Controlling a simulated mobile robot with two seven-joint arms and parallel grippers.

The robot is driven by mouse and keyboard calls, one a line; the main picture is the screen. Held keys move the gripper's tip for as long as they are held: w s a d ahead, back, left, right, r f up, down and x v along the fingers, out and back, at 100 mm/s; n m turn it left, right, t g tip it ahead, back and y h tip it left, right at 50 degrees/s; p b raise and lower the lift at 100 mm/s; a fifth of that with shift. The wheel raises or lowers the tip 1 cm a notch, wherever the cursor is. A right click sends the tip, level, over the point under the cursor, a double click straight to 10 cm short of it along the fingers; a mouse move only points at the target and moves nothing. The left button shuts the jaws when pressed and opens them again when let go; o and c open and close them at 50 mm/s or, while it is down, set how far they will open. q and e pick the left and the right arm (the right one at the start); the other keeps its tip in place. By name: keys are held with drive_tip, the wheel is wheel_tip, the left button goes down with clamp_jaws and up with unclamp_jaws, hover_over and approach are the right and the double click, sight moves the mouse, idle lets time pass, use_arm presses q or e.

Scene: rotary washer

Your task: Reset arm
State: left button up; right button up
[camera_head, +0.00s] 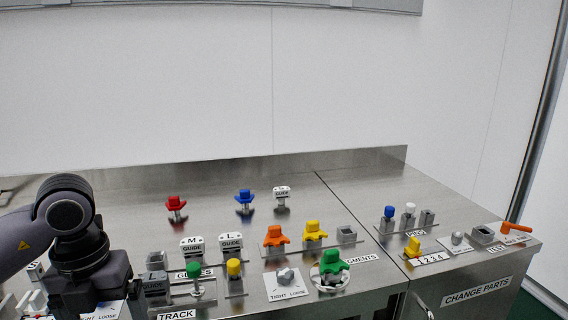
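My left arm comes in from the left in the head view, over the left end of the steel worktop (120,190). Its dark grey wrist points down, and its fingertips are hidden or cut off at the bottom edge, so I cannot see whether the gripper is open or holds anything. My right arm and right gripper are not in view.
Red (176,205) and blue (244,199) knobs stand at the back. Orange (274,236), yellow (313,232) and green (329,263) knobs stand mid-right. White guide blocks (231,244) are near my wrist. An orange handle (515,229) is far right. The back left worktop is clear.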

use_arm(q)
drive_tip(key=s+d+f+m+g+h+p, duration=0.1)
drive_tip(key=s+d+m+g+h, duration=0.15)
drive_tip(key=d+h, duration=0.4)
drive_tip(key=s+d+f+m+g+h, duration=0.1)
drive_tip(key=s+d+f+h, duration=0.2)
drive_tip(key=d, duration=0.7)
drive_tip(key=d+r+n+t+h+p, duration=0.1)
drive_tip(key=d+r+n+t+h, duration=0.2)
drive_tip(key=d+r+n+h, duration=0.45)
drive_tip(key=w+a+f+n+t+y+p, duration=0.1)
drive_tip(key=w+a+f+n+t+y, duration=0.35)
drive_tip(key=n+t, duration=0.5)
drive_tip(key=w+a+f+n+t+y, duration=0.1)
drive_tip(key=a+f+n+t+y, duration=0.3)
drive_tip(key=a+n+t, duration=0.45)
drive_tip(key=s+a+f+n+g+y, duration=0.2)
drive_tip(key=s+f, duration=0.4)
drive_tip(key=f, duration=0.4)
drive_tip(key=s+a+f+n+g+y, duration=0.3)
drive_tip(key=s+f+n+g+y, duration=0.1)
drive_tip(key=f, duration=0.7)
drive_tip(key=s+n+g+p, duration=0.1)
drive_tip(key=s+n, duration=0.1)
drive_tip(key=shift+s+a+n, duration=0.2)
drive_tip(key=shift+n, duration=0.2)
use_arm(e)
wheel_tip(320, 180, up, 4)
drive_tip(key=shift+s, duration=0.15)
